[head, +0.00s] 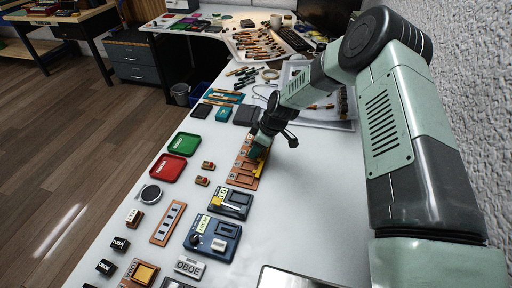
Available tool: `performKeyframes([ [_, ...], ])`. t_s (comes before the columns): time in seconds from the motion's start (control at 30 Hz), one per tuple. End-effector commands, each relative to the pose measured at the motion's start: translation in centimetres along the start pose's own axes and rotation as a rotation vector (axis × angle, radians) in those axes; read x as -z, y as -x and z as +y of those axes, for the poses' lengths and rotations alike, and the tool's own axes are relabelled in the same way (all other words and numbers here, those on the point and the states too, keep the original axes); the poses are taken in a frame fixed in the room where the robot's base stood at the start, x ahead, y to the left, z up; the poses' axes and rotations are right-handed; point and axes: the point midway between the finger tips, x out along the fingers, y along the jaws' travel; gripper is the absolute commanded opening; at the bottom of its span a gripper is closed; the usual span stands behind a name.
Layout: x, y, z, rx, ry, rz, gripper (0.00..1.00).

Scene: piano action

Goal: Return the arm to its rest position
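My arm reaches from the right side of the head view out over the white table (300,215). My gripper (262,143) is at the far end of a wooden piece with yellow parts (243,175), probably the piano action. The gripper is dark and small here, and its fingers are partly hidden. I cannot tell whether it touches the wooden piece or hovers over it, or whether it is open or shut.
Green (185,146) and red (168,168) trays lie left of the wooden piece. Two blue devices (213,238) (231,203) and small labelled blocks (105,267) stand nearer. Pens (262,42) and a keyboard (292,38) lie farther back. A textured wall is at the right.

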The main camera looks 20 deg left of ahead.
Motion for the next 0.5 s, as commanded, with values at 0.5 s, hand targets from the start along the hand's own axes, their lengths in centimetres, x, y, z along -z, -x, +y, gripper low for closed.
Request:
performKeyframes([
  [0.5, 0.27, 0.67, 0.04, -0.001, 0.001, 0.0, 0.52],
])
